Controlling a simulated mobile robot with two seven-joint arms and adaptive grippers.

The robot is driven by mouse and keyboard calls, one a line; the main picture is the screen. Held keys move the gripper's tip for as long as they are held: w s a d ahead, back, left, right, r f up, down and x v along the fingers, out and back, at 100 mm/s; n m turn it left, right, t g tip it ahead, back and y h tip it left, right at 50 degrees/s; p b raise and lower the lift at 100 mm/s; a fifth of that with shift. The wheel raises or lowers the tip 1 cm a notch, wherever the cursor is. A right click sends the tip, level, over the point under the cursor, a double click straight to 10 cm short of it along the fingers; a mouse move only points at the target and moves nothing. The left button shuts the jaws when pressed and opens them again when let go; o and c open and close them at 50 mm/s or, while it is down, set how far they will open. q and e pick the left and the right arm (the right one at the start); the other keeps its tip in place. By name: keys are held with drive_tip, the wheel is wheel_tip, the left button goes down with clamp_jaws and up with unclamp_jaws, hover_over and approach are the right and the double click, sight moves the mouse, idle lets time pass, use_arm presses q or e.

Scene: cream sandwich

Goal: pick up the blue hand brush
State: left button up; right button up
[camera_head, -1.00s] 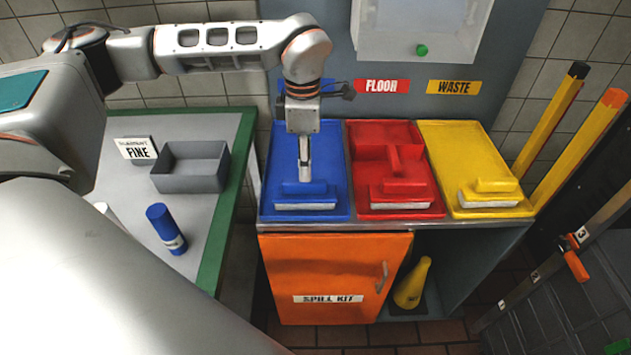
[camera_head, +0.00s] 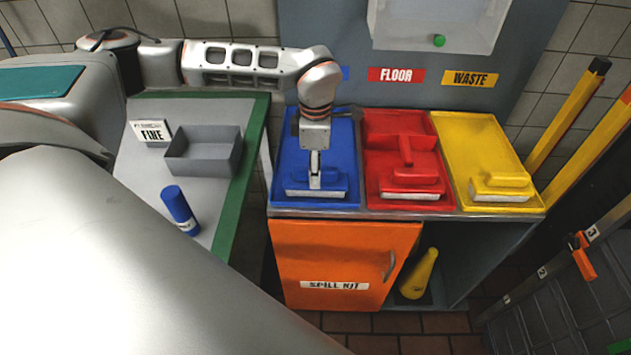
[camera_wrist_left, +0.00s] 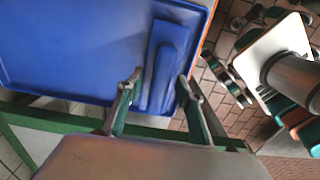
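The blue hand brush (camera_head: 335,181) lies at the front of the blue tray (camera_head: 336,130), pale bristles toward the front edge. In the left wrist view the brush (camera_wrist_left: 166,65) lies lengthwise with its raised grip uppermost. My left gripper (camera_head: 315,178) points down at the brush in the head view and hides part of its middle. In the left wrist view its two fingers (camera_wrist_left: 160,78) are apart, one on each side of the brush grip near its end. A gap seems to show beside the grip; contact is unclear. My right gripper is not in view.
A red tray with a red brush (camera_head: 413,184) and a yellow tray with a yellow brush (camera_head: 500,184) stand to the right. An orange cabinet door (camera_head: 340,255) is below.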

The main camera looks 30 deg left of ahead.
use_arm(q)
clamp_jaws()
drive_tip(key=shift+r, duration=0.15)
wheel_tip(320, 180, up, 20)
idle(0.4)
